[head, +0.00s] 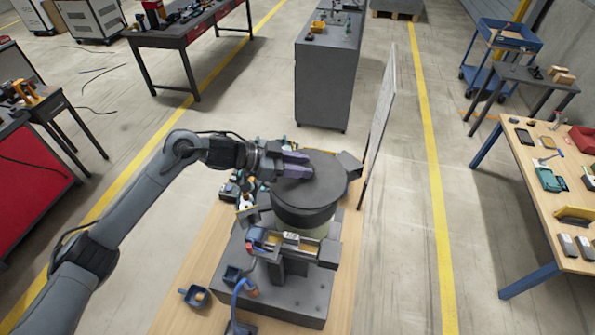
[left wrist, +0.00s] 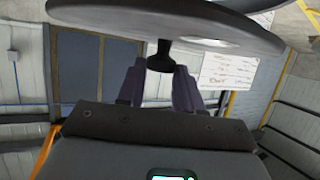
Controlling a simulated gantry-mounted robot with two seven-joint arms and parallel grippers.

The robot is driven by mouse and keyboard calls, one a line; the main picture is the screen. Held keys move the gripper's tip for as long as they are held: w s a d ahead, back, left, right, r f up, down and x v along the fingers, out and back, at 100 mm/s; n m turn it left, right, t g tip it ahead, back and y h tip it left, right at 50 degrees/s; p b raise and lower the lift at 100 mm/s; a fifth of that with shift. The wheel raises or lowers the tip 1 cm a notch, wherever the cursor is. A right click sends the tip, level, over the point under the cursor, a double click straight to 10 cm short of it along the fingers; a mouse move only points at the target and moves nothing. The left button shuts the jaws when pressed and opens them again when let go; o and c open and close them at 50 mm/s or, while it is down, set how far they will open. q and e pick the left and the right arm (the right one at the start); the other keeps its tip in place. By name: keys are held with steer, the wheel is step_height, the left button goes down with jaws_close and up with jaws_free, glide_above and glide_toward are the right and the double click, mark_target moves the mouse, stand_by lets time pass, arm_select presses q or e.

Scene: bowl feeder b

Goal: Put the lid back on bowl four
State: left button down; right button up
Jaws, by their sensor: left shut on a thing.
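The lid (head: 318,190) is a dark grey round disc in the head view, over the top of the bowl feeder on the wooden bench. My left gripper (head: 298,165) reaches in from the left with its purple fingers over the disc. In the left wrist view the lid (left wrist: 190,17) shows nearly edge-on, and its dark knob (left wrist: 162,57) sits between the fingers of my left gripper (left wrist: 160,85), which is shut on it. The bowl under the lid is mostly hidden, and I cannot tell whether the lid touches it. My right gripper is not in view.
The feeder's grey base (head: 285,298) stands on the wooden bench (head: 190,262). A blue cup-like part (head: 194,296) lies at the bench's left. A thin upright panel (head: 380,120) stands close behind on the right. Small parts crowd the feeder's left side.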

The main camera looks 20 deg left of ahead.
arm_select(q)
steer(key=shift+w+a+f, duration=0.4)
steer(key=shift+w+a, duration=0.05)
steer(key=shift+w, duration=0.05)
step_height(320, 180, down, 3)
steer(key=shift+f+p, duration=0.15)
steer(key=shift+p, duration=0.55)
steer(key=shift+f, duration=0.3)
steer(key=shift+f, duration=0.15)
steer(key=c, duration=0.7)
jaws_free()
steer(key=shift+c, duration=0.2)
